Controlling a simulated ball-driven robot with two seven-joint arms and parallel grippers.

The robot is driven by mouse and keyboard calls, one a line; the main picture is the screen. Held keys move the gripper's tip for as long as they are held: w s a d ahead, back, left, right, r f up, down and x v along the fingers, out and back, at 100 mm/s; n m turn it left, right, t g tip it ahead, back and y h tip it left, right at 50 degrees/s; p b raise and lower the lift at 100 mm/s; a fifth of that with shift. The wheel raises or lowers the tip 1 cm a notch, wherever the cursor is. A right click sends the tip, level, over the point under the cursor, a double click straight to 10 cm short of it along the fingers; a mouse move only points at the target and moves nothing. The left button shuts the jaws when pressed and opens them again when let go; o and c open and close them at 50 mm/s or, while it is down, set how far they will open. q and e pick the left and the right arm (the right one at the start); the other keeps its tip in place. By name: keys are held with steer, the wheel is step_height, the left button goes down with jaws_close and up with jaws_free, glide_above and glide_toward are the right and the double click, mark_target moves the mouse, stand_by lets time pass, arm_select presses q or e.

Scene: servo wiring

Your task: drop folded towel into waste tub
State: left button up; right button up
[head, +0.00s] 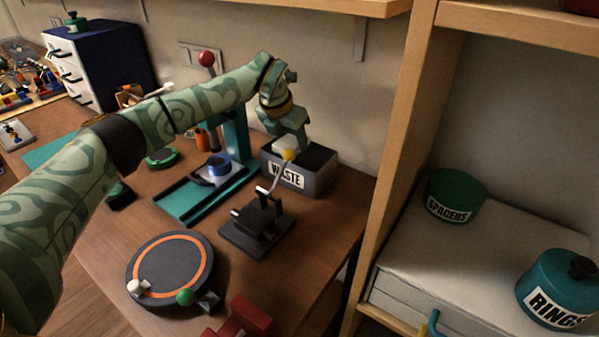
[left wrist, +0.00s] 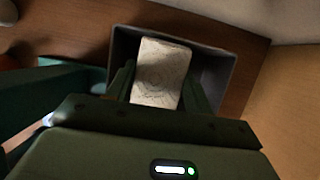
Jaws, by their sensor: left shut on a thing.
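The folded towel (left wrist: 162,72) is a pale, cream-coloured block with faint markings. My left gripper (left wrist: 160,92) is shut on it, with one dark green finger on each side. In the head view the towel (head: 284,143) shows as a small pale patch at the tip of my left gripper (head: 288,147). The waste tub (head: 318,180) is a grey open box with a WASTE label, near the wall at the back right of the bench. In the left wrist view the towel lies over the opening of the tub (left wrist: 222,72). My right gripper is not in view.
A black fixture (head: 258,225) with an upright lever stands in front of the tub. A teal press (head: 238,135) with a red knob stands left of it. A round turntable (head: 170,268) is nearer. A wooden shelf post (head: 397,150) rises to the right.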

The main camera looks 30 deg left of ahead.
arm_select(q)
steer(key=o, duration=1)
steer(key=shift+o, duration=0.2)
steer(key=p+v, duration=0.3)
steer(key=v, duration=0.4)
steer(key=shift+s+r, duration=0.15)
